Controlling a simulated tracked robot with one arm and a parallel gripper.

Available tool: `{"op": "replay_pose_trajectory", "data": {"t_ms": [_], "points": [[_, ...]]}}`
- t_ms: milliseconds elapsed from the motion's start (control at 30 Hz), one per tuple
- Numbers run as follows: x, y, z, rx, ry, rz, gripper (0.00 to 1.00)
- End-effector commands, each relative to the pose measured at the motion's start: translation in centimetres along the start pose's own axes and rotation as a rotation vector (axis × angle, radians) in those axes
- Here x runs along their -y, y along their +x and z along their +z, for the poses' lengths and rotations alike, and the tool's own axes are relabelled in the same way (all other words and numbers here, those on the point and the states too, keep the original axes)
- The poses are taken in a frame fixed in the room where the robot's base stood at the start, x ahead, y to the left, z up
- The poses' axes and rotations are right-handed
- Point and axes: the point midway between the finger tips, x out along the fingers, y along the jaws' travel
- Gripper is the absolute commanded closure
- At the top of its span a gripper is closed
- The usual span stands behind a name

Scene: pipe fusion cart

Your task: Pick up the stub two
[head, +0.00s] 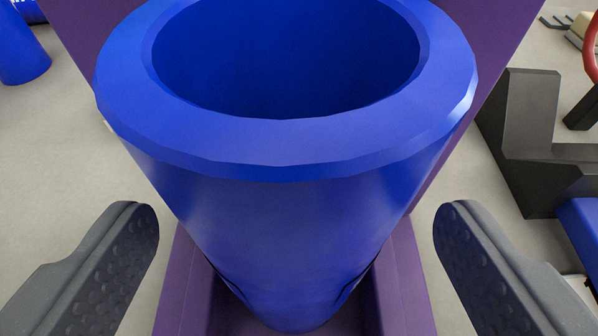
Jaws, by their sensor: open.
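A large blue pipe stub (275,215) with an open, bevelled top rim stands upright in the middle of the head view. It looks hollow, and its lower end sits in a purple holder (405,275). I cannot tell whether this is stub two, as no label shows. My gripper (297,250) is open, with one dark grey dimpled finger on each side of the stub's lower part. Both fingers appear apart from the stub, with clear gaps. The stub's underside is hidden in the holder.
Another blue pipe piece (20,50) stands at the top left. A dark angular block (532,135) is at the right, with a blue part (582,225) below it. A red curved part (591,50) shows at the right edge. Pale floor is open at the left.

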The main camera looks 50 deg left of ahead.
Motion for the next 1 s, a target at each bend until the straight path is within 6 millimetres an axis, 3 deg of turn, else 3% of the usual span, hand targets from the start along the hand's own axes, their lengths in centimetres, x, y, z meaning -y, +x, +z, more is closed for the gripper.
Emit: {"op": "replay_pose_trajectory", "data": {"t_ms": [300, 633, 833, 1000], "points": [[0.1, 3.4, -0.1, 0.001, 0.002, -0.003, 0.18], [0.1, 3.7, -0.1, 0.000, 0.001, -0.002, 0.18], [0.1, 3.7, -0.1, 0.001, 0.001, -0.003, 0.72], [0.1, 3.7, -0.1, 0.001, 0.001, -0.003, 0.76]]}}
